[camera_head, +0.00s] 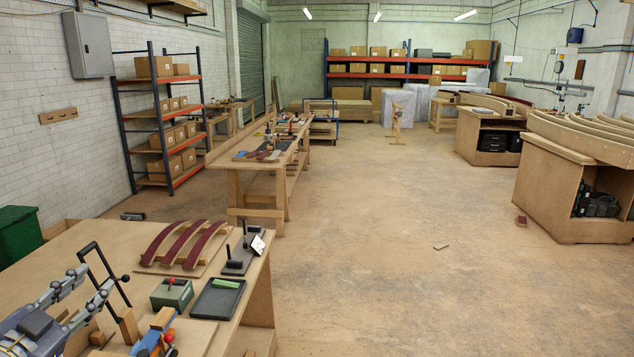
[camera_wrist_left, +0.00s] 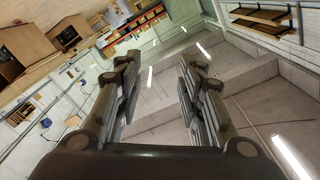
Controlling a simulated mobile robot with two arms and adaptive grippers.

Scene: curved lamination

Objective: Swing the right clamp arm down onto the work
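My left gripper (camera_head: 92,280) is over the near-left workbench (camera_head: 60,258), its two fingers apart with nothing seen between them. A blue clamp part (camera_head: 150,338) with red knobs is at the bottom edge, partly cut off. Curved maroon strips (camera_head: 183,243) lie on a board. My right gripper is not in view.
On the bench are a green box (camera_head: 172,293) with a red knob, a black tray (camera_head: 218,298) holding a green block, and a dark stand (camera_head: 240,258) with upright posts. A second long bench (camera_head: 265,165) stands behind. The floor (camera_head: 400,230) to the right is mostly clear.

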